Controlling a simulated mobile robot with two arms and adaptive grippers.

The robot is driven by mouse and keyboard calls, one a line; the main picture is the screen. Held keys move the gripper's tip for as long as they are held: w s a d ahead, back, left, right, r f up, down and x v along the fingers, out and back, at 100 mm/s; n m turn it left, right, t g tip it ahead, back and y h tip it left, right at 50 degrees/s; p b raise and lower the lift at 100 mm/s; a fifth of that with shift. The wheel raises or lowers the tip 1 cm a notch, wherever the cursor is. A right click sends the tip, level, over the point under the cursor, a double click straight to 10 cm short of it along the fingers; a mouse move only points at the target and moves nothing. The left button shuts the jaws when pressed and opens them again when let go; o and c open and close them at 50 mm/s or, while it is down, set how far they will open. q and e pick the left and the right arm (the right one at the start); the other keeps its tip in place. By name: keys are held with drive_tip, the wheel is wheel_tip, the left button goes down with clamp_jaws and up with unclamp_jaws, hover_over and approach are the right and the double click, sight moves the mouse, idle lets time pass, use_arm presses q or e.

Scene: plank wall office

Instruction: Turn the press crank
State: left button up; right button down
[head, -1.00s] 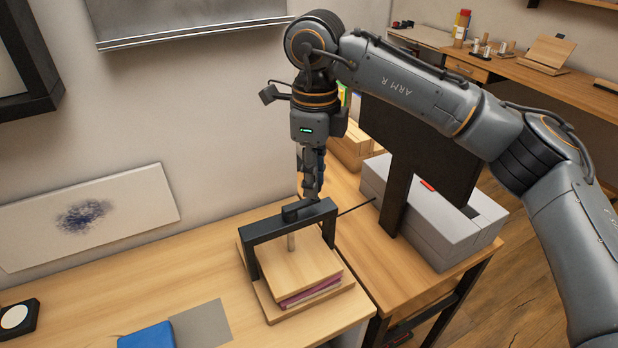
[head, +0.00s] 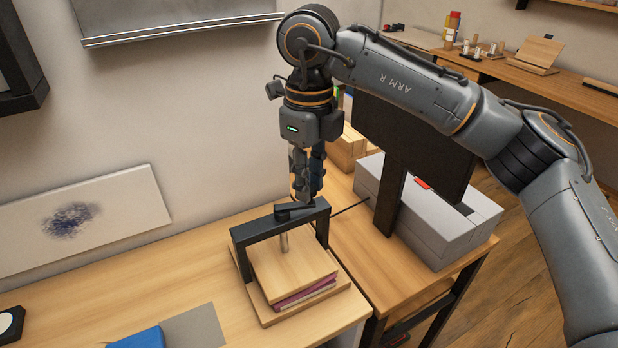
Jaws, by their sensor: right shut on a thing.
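The press (head: 240,236) stands on the wooden desk, with a black frame over two wooden boards. Its upper board (head: 285,268) rests on a purple and pink stack (head: 304,293). A screw (head: 284,243) runs from the frame down to the upper board. The dark crank (head: 291,211) lies on top of the frame. My right gripper (head: 303,198) points down at the crank from above and is shut, with its fingertips at the crank's right part. The crank's handle is mostly hidden by the fingers. My left gripper is not in view.
A blue object (head: 138,338) and a grey sheet (head: 194,326) lie at the front of the desk. A grey box (head: 440,230) and a black monitor (head: 412,150) stand to the right. A stained white panel (head: 80,220) leans on the wall.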

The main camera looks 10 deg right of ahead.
drive_tip(key=c, duration=1.1)
unclamp_jaws()
drive_tip(key=shift+c, duration=0.2)
wheel_tip(320, 180, up, 12)
drive_tip(key=shift+c, duration=0.2)
